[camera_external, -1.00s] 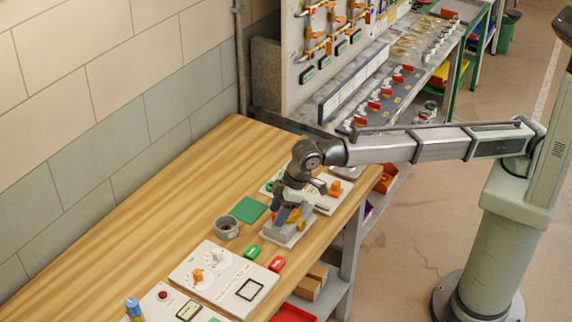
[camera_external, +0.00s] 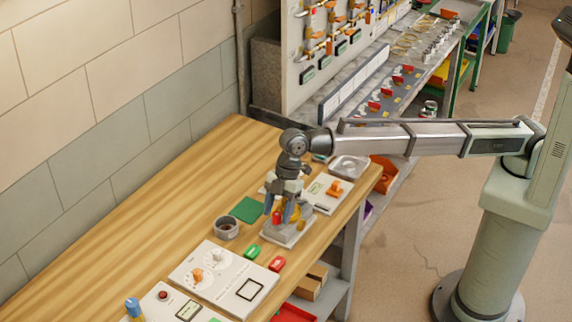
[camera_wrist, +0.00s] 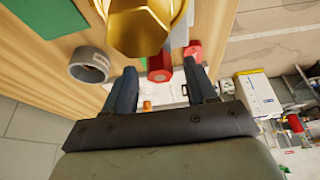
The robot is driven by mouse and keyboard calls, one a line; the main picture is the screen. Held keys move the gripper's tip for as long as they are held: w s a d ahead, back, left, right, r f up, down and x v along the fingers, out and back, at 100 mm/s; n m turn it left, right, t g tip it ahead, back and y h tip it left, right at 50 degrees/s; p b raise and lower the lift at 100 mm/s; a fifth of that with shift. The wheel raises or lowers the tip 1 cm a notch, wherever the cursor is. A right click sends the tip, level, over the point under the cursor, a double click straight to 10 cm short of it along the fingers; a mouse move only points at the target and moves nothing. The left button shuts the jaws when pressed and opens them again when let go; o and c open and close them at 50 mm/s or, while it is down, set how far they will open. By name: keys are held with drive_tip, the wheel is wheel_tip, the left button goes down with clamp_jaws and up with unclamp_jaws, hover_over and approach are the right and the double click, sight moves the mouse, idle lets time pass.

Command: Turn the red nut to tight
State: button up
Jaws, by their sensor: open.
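The red nut (camera_wrist: 160,68) shows in the wrist view between and just beyond the two fingertips of my gripper (camera_wrist: 159,73). It also shows as a small red spot (camera_external: 276,217) beside the fingers in the outside view. A large brass hex piece (camera_wrist: 140,27) is close to the wrist camera, above the red nut in the picture. Both stand at a grey fixture (camera_external: 287,236) on the bench. My gripper (camera_external: 279,212) is open and points down over the fixture. I cannot tell whether the fingers touch the nut.
A grey ring (camera_external: 226,227) and green mat (camera_external: 249,210) lie left of the fixture. A green block (camera_external: 250,252) and red block (camera_external: 277,263) lie in front. A white dial panel (camera_external: 222,278) is at the front; another panel (camera_external: 327,193) lies behind. The bench's left is clear.

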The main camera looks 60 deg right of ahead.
drive_tip(key=n, duration=0.2)
drive_tip(key=n+g, duration=0.1)
drive_tip(key=n, duration=0.1)
drive_tip(key=shift+w+g, duration=0.2)
drive_tip(key=shift+g, duration=0.1)
drive_tip(key=shift+r+n, duration=0.2)
drive_tip(key=shift+n, duration=0.3)
drive_tip(key=v, duration=1.4)
drive_tip(key=s+d+f+m+g+h, duration=0.1)
drive_tip(key=s+d+f+m, duration=0.35)
drive_tip(key=s+f, duration=0.3)
drive_tip(key=s+d+f+m+h, duration=0.1)
drive_tip(key=s+d+f+m, duration=0.2)
drive_tip(key=s+d+f, duration=0.4)
drive_tip(key=s+a+f+m+g+y, duration=0.3)
drive_tip(key=s+f+m, duration=0.5)
drive_tip(key=s+f, duration=0.4)
drive_tip(key=shift+a+f+y, duration=0.6)
drive_tip(key=shift+f, duration=0.15)
